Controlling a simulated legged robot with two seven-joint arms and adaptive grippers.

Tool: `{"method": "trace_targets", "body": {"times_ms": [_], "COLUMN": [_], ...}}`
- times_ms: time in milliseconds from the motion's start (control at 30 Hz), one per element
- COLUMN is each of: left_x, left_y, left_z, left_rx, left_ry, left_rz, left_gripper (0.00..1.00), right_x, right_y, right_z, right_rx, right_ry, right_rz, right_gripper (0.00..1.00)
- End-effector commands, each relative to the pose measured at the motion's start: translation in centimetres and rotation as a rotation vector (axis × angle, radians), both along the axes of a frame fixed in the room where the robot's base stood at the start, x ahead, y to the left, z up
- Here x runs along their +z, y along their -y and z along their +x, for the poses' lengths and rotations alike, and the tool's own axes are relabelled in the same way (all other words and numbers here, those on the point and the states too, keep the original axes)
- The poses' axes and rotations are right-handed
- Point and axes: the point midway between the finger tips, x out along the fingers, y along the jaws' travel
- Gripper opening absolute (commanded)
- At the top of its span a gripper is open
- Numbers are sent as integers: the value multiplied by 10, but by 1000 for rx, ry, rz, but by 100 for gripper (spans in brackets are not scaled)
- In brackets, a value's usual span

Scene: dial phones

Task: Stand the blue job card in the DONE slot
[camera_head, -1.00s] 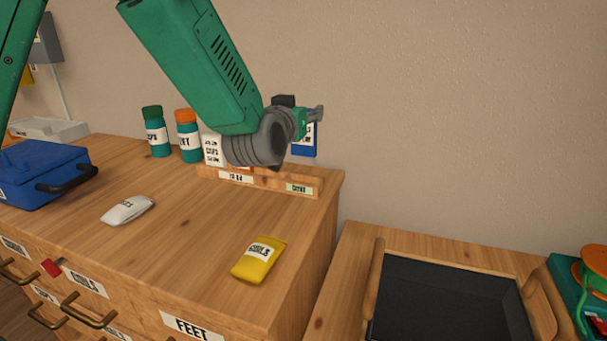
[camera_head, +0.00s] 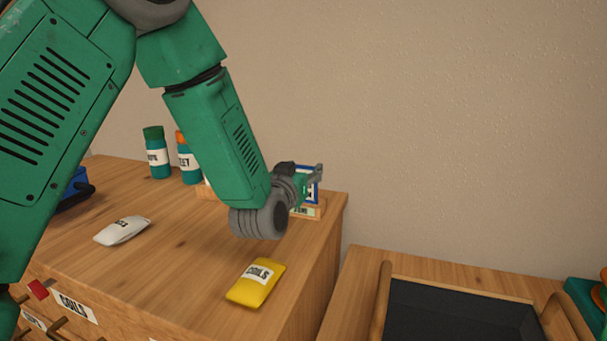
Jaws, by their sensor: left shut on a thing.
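My left gripper (camera_head: 314,178) is shut on the blue job card (camera_head: 308,192) at the right end of the wooden card rack. The card is upright, with its lower edge close to the rack's right part, where a pale label (camera_head: 306,211) is fixed. I cannot tell whether the card is inside the slot or just above it. My arm hides most of the rack (camera_head: 207,192), including its left part. My right gripper is not in view.
A yellow packet (camera_head: 256,282) and a white packet (camera_head: 122,231) lie on the cabinet top (camera_head: 170,270). Two bottles, one green-capped (camera_head: 157,155) and one orange-capped (camera_head: 187,160), stand behind. A dark tray (camera_head: 455,310) sits lower right, past the cabinet's edge.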

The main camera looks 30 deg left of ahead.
Motion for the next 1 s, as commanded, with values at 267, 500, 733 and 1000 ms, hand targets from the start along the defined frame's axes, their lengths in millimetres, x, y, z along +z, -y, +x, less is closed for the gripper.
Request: {"method": "trace_targets", "body": {"times_ms": [267,500,733,1000], "left_x": [-3,-2,1,2], "left_y": [0,0,2,13], "left_z": [0,0,-8,-52], "left_rx": [-1,-1,-2,-2], "left_ry": [-3,-3,-5,-6], "left_rz": [-1,-1,-1,0], "left_gripper": [58,68,68,68], "right_x": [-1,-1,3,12], "right_y": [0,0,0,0], "right_z": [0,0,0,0], "right_rx": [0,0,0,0], "right_ry": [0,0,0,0], "right_rz": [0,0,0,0], "right_gripper": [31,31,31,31]}}
